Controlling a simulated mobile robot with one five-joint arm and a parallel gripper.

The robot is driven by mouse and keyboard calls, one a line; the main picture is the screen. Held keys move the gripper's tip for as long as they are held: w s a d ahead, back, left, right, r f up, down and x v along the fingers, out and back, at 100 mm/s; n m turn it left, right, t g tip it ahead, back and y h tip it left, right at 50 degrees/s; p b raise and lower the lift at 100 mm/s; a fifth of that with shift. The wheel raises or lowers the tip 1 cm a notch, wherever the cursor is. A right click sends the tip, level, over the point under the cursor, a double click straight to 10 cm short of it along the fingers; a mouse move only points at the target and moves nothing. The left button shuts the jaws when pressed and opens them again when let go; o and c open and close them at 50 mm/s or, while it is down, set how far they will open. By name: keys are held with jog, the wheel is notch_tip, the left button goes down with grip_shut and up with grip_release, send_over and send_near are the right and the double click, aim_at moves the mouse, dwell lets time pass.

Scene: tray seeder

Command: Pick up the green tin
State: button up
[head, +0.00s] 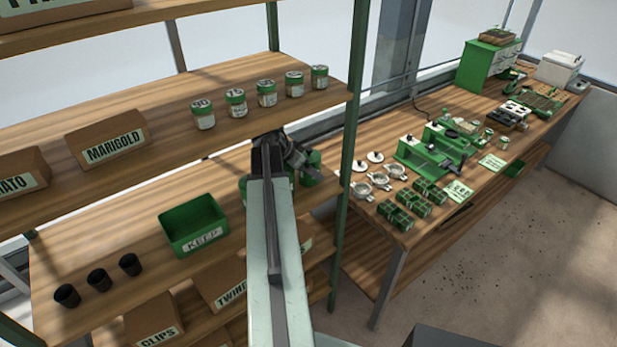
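Green tins stand on the middle shelf board, partly hidden behind my arm. One green tin (311,163) shows just right of my arm, and the green edge of another (243,187) shows on its left. My gripper (312,174) is at the end of my raised arm, in front of the right-hand tin and overlapping it in the picture. The fingers are small and dark, so whether they are open or touching a tin is unclear.
Several labelled jars (237,103) line the upper shelf (165,103). A green KEEP bin (195,224) and black pots (98,280) stand on the middle shelf. A green shelf post (348,150) rises close right of my gripper. A workbench (408,233) with green equipment stands farther right.

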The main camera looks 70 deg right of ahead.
jog(key=shift+r, duration=0.1)
grip_shut()
